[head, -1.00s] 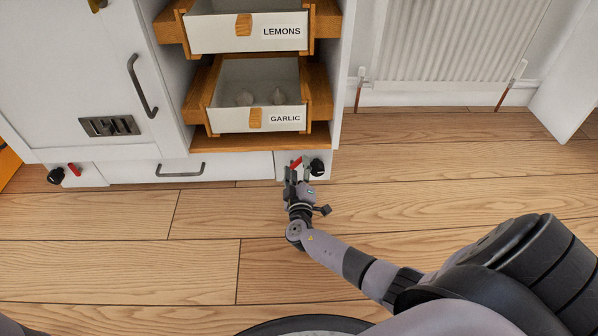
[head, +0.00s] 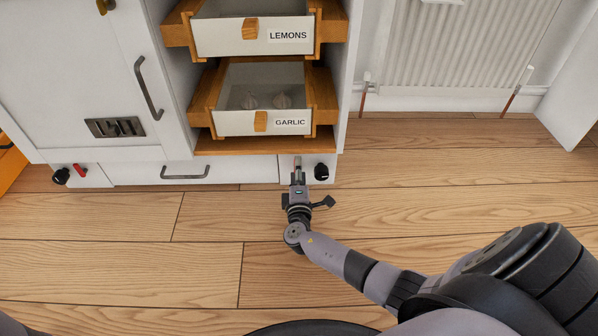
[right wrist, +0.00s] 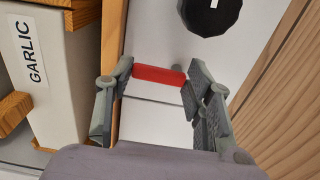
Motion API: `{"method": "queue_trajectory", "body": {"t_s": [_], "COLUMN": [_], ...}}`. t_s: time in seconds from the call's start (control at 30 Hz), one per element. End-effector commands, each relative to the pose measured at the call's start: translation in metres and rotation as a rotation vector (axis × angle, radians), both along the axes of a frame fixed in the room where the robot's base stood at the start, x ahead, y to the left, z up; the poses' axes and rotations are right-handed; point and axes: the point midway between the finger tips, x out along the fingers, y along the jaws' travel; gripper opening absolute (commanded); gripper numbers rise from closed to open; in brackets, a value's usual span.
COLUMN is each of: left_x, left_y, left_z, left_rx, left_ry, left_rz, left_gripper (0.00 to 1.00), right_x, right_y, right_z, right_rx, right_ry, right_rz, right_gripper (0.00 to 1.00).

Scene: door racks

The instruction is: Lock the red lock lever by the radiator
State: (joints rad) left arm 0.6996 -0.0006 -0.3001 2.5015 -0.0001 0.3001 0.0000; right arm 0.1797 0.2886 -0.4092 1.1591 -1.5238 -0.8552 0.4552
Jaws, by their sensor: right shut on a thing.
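The red lock lever (right wrist: 158,76) sits on the white panel at the cabinet's lower right, the side toward the radiator (head: 455,45). In the right wrist view it lies between the two fingers of my right gripper (right wrist: 158,80), which is shut on it. In the head view my right gripper (head: 298,180) is at the low panel and covers most of the lever. A black knob (head: 321,172) is just right of it, and it also shows in the right wrist view (right wrist: 210,12). My left gripper is out of view.
A second red lever (head: 80,170) and black knob (head: 61,176) are at the cabinet's lower left. The lemons drawer (head: 235,37) and garlic drawer (head: 235,123) jut out above. The wooden floor (head: 430,190) to the right is clear.

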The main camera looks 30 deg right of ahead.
Motion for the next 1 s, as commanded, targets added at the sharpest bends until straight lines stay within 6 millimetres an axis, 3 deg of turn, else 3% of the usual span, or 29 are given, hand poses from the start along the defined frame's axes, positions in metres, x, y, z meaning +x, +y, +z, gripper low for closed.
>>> {"method": "queue_trajectory", "body": {"t_s": [0.5, 0.53, 0.8, 1.0], "left_x": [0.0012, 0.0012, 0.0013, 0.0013], "left_y": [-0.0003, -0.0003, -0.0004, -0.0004], "left_z": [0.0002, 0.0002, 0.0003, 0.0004], "left_rx": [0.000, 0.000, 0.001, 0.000], "left_ry": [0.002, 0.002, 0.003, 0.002], "left_rz": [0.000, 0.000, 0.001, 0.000], "left_gripper": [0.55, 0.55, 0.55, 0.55], "right_x": [0.0018, 0.0018, 0.0011, 0.0006], "right_y": [0.0010, 0.0010, 0.0008, 0.0007], "right_z": [0.0009, 0.0009, 0.0005, 0.0002], "right_rx": [-0.016, -0.016, -0.015, -0.016], "right_ry": [0.009, 0.009, 0.009, 0.010], "right_rz": [0.003, 0.003, 0.002, 0.001], "right_gripper": [0.20, 0.49, 0.67, 0.68]}}
